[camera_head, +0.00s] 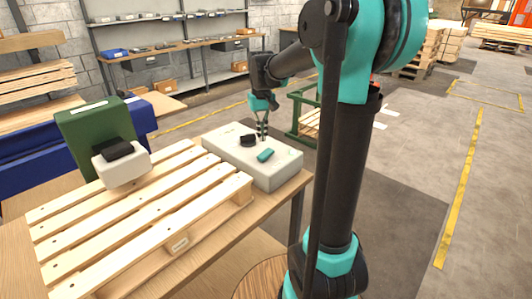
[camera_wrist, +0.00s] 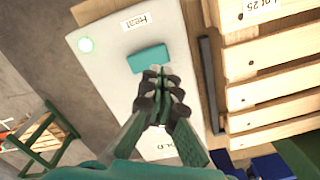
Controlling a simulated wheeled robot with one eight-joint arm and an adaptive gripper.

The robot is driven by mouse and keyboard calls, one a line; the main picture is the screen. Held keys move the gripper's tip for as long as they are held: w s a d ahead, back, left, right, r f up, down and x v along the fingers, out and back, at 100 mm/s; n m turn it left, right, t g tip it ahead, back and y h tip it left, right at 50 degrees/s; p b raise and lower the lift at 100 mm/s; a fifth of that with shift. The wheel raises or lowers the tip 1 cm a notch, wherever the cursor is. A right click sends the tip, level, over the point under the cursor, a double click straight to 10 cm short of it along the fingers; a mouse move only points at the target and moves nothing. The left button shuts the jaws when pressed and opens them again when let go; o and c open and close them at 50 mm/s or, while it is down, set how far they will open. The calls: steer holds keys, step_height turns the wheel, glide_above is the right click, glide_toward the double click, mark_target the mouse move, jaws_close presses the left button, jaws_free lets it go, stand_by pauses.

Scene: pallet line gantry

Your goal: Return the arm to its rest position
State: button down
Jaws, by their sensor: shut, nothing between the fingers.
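My gripper (camera_head: 263,136) hangs fingers down over the pale slab (camera_head: 282,178) on the table. In the wrist view its fingers (camera_wrist: 161,82) are together with nothing between them. A teal block (camera_head: 265,155) lies on the slab close to the fingertips; it also shows in the wrist view (camera_wrist: 149,59). In the wrist view the slab has a label reading "heat" (camera_wrist: 136,22) and another, partly hidden, ending in "OLD". My arm is stretched out from the column.
A wooden pallet (camera_head: 137,220) lies on the table left of the slab. A green box (camera_head: 88,135) and a white block with a black top (camera_head: 122,168) stand on its far side. A green frame (camera_head: 304,116) stands behind the slab. Open floor (camera_head: 430,190) lies to the right.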

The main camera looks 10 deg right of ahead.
steer(key=shift+r, duration=0.3)
steer(key=s+d+f+t, duration=0.2)
steer(key=s+f, duration=0.6)
steer(key=s, duration=0.3)
steer(key=s+d+f+m+t, duration=0.1)
steer(key=s+d+f+t, duration=0.1)
steer(key=s+f, duration=0.6)
steer(key=s, duration=0.3)
steer(key=shift+f, duration=0.2)
